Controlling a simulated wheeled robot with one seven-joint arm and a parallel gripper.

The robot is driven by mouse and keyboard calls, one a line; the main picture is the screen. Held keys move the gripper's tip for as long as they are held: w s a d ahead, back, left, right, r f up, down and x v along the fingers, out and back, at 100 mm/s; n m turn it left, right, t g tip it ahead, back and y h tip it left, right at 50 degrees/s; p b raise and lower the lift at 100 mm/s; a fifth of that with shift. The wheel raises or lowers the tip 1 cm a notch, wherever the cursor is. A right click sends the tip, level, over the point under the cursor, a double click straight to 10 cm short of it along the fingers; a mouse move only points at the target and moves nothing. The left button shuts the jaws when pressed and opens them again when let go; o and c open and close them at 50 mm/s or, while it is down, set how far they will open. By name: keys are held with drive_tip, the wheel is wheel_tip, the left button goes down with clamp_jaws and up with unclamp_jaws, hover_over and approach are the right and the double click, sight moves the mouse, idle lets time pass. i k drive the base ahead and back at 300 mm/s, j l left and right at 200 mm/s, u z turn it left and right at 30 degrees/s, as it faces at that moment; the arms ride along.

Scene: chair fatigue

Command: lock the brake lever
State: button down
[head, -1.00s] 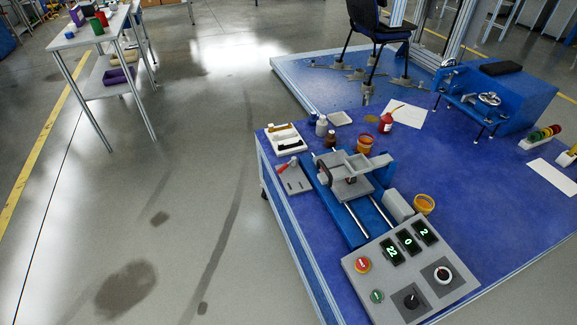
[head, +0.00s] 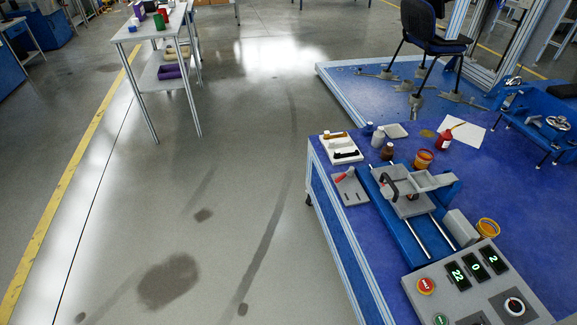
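A small lever with a red handle (head: 345,174) stands on a grey plate (head: 352,191) at the left edge of the blue bench; it may be the brake lever, but no label can be read. The red handle looks tilted up to the right. Beside it, a grey clamp-like fixture (head: 412,203) with a dark curved handle (head: 389,184) sits on a blue base with two metal rods. My gripper is not in view.
The blue bench (head: 336,213) fills the right side, with a control panel (head: 460,289), bottles and tubs on it. A chair (head: 430,40) stands on the platform behind. A white table (head: 150,30) is at upper left. The grey floor between is clear.

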sight(344, 175)
drive_tip(key=i+j+u, duration=0.25)
drive_tip(key=u, duration=0.15)
drive_tip(key=i+j+u, duration=0.25)
drive_tip(key=u, duration=0.15)
drive_tip(key=i+j+u, duration=0.25)
drive_tip(key=u, duration=0.2)
drive_tip(key=i+j+u, duration=0.1)
drive_tip(key=i, duration=0.75)
drive_tip(key=i+l+z, duration=0.1)
drive_tip(key=i+z, duration=0.25)
drive_tip(key=z, duration=0.15)
drive_tip(key=i+z, duration=0.35)
drive_tip(key=z, duration=0.15)
drive_tip(key=i+j+z, duration=0.2)
drive_tip(key=i+z, duration=0.15)
drive_tip(key=z, duration=0.15)
drive_tip(key=i+l+z, duration=0.2)
drive_tip(key=z, duration=0.2)
drive_tip(key=i+l+z, duration=0.1)
drive_tip(key=i+z, duration=0.3)
drive_tip(key=k, duration=0.05)
